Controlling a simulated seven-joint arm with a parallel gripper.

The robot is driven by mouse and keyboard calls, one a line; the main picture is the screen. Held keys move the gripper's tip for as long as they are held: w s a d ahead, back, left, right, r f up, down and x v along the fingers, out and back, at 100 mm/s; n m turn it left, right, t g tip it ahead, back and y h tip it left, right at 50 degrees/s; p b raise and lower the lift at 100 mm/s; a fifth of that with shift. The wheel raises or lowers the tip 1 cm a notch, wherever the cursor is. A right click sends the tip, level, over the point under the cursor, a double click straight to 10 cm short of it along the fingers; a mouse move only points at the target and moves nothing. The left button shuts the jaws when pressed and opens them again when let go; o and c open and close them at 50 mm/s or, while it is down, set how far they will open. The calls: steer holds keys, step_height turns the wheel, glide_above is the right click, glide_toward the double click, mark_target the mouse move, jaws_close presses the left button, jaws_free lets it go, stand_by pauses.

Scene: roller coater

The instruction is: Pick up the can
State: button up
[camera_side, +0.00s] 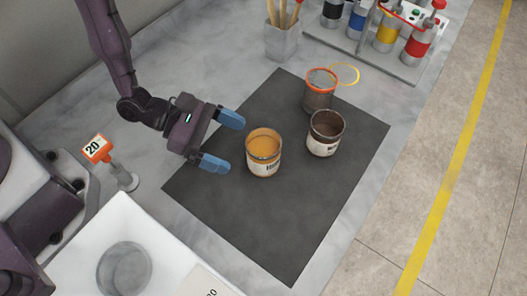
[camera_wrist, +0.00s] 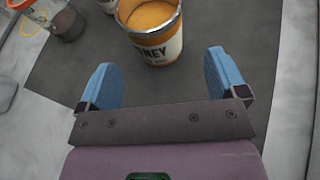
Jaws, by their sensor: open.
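An open can with orange-yellow contents and a white label (camera_side: 264,153) stands upright on a dark mat. In the wrist view the same can (camera_wrist: 153,32) is just beyond my fingertips, roughly centred between them. A second open can with dark brown contents (camera_side: 325,134) stands to its right and further back. A grey cup with an orange rim (camera_side: 319,91) stands behind the brown can. My gripper (camera_side: 224,143) is open and empty, its blue fingers pointing at the orange-yellow can from the left, apart from it.
The dark mat (camera_side: 290,230) is clear in front. A jar of brushes (camera_side: 282,40) and a rack of coloured bottles (camera_side: 378,45) stand at the back.

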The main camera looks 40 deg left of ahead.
steer(key=shift+x, duration=3.55)
steer(key=shift+w+a+f, duration=0.15)
steer(key=c, duration=1.1)
step_height(320, 180, up, 10)
